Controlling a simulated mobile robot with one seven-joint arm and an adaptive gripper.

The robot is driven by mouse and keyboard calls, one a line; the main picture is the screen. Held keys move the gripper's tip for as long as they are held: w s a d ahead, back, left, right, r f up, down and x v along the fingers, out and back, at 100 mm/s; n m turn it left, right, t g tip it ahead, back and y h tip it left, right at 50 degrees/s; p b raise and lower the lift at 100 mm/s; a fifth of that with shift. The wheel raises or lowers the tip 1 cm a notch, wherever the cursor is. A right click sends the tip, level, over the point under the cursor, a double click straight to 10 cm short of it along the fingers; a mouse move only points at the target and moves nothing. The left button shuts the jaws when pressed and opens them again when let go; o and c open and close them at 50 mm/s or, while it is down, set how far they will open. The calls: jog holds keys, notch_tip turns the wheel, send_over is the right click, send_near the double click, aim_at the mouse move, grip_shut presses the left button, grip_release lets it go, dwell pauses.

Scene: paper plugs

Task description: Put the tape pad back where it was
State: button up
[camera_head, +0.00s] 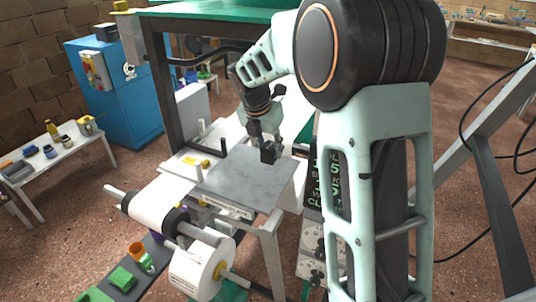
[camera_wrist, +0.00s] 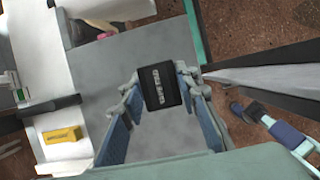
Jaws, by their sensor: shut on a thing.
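A small black block with white lettering, which I take to be the tape pad (camera_wrist: 160,87), sits between the fingers of my gripper (camera_wrist: 163,92) in the wrist view. The fingers press on it from both sides. In the head view the black pad (camera_head: 268,153) is below my gripper (camera_head: 262,138), over the grey tabletop (camera_head: 235,178) of the machine. Whether the pad touches the tabletop or hangs just above it, I cannot tell.
A yellow piece (camera_wrist: 62,135) lies on the white strip left of the grey plate. Dark upright posts stand around the plate. A white paper roll (camera_head: 200,268) is at the front. A blue cabinet (camera_head: 120,95) stands behind left. Much of the grey plate is bare.

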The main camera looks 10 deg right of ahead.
jog(key=shift+w+d+f, duration=0.2)
jog(key=shift+w+f, duration=0.65)
jog(key=shift+f, duration=1.75)
jog(key=shift+f, duration=0.2)
jog(key=o, duration=1)
jog(key=shift+r, duration=0.1)
